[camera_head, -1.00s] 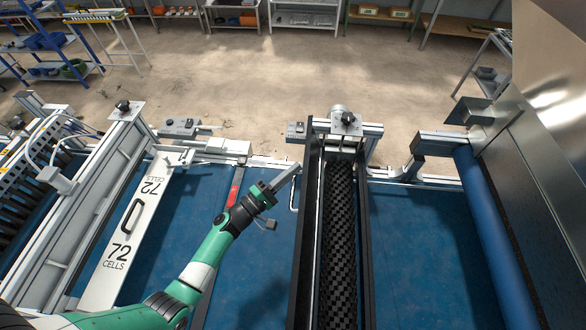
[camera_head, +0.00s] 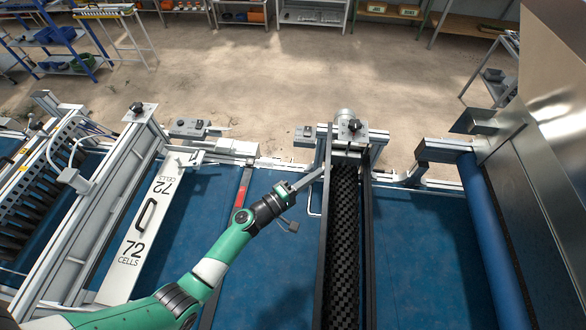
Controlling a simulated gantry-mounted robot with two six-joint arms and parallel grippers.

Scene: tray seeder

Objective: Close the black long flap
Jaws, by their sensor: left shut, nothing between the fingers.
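The black long flap (camera_head: 324,240) is a narrow dark panel along the left side of the black roller housing. It stands nearly upright, close to the dark textured roller (camera_head: 344,250). My left gripper (camera_head: 316,176) is shut and empty, its tip at the outer left face of the flap near the far end. The tip looks to be touching the flap, though exact contact is hard to tell. My green and white left arm reaches in from the lower left. My right gripper is not in view.
A blue belt (camera_head: 190,235) lies under the housing. A white "72 CELLS" panel (camera_head: 135,245) with a black handle is on the left. A thin bent metal handle (camera_head: 312,200) is just below the gripper tip. A blue roller (camera_head: 490,240) and metal hopper (camera_head: 560,150) stand right.

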